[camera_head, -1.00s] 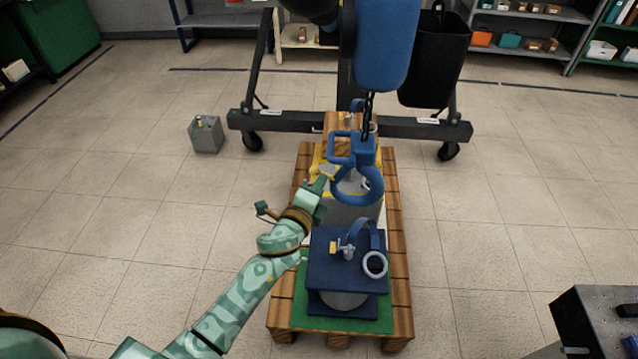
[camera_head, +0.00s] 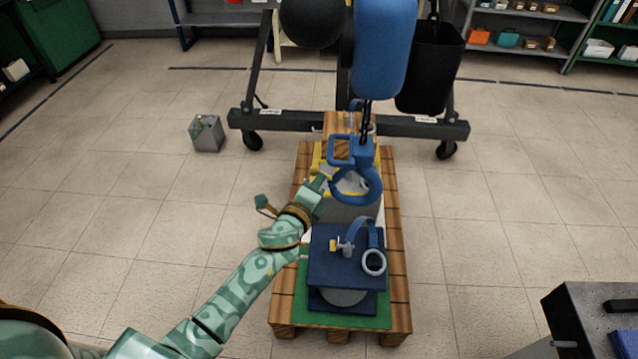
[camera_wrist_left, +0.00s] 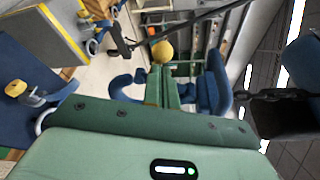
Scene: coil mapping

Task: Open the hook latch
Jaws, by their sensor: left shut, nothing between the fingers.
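The blue hook (camera_head: 368,190) hangs on a chain below a blue hoist, over the pallet. It has a square blue loop (camera_head: 338,149) on its left side. The hook's blue parts also show in the left wrist view (camera_wrist_left: 216,82), beside my fingers. Its latch is too small to tell open from closed. My left gripper (camera_head: 321,181) is shut and empty, just left of the hook. In the left wrist view its green fingers (camera_wrist_left: 160,84) point at a yellow ball (camera_wrist_left: 162,51). I cannot tell whether they touch it. My right gripper is out of view.
The wooden pallet (camera_head: 399,290) carries a navy coil fixture (camera_head: 325,262) with a strap and ring, on a green mat. A dark wheeled frame (camera_head: 290,122) stands behind. A grey box (camera_head: 206,134) sits on the floor at left.

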